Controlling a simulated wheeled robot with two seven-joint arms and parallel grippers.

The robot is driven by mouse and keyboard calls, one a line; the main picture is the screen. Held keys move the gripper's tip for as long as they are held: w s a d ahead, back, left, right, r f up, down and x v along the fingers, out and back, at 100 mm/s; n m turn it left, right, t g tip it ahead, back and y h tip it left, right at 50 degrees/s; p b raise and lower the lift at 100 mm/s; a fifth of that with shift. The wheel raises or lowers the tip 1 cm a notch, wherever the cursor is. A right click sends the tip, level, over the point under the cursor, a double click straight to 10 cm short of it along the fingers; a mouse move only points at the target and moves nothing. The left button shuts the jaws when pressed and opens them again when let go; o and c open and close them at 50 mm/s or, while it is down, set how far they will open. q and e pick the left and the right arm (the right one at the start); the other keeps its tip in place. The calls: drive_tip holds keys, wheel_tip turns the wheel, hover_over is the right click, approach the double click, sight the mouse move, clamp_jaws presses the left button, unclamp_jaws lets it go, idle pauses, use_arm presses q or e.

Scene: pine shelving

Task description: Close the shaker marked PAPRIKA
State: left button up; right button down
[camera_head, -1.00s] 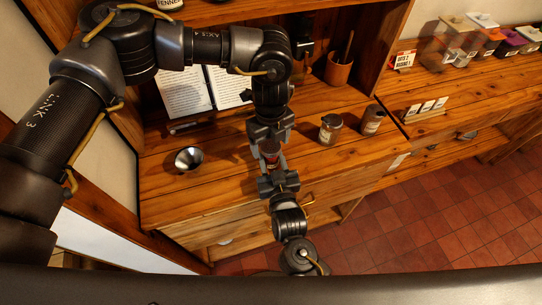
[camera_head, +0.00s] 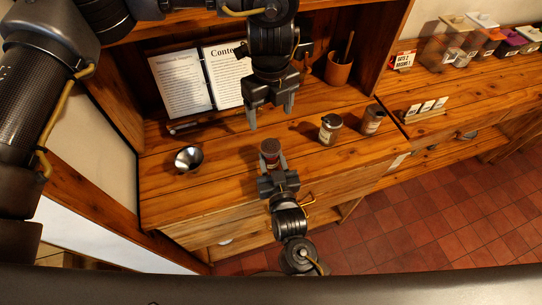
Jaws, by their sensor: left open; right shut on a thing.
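A small shaker (camera_head: 270,148) with a dark red top and a reddish band stands near the counter's front edge; I cannot read its label. My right gripper (camera_head: 272,164) is shut on this shaker from the front. My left gripper (camera_head: 270,118) is open and empty, above and behind the shaker, fingers pointing down and apart from it. Two more shakers stand to the right: one with a grey lid (camera_head: 330,128) and a dark brown one (camera_head: 371,119). Their labels are too small to read.
A metal funnel (camera_head: 188,158) lies on the wooden counter (camera_head: 225,180) at the left. An open recipe binder (camera_head: 185,85) leans at the back. A wooden cup (camera_head: 338,70) with a utensil stands behind. Clear bins (camera_head: 455,42) stand on the right shelf. The counter between funnel and shaker is clear.

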drive_tip(key=c, duration=0.8)
unclamp_jaws()
drive_tip(key=shift+o, duration=0.2)
drive_tip(key=b+v, duration=0.2)
drive_tip(key=v, duration=0.8)
drive_tip(key=shift+s+b, duration=0.35)
drive_tip(key=shift+s, duration=0.05)
drive_tip(key=shift+d, duration=0.1)
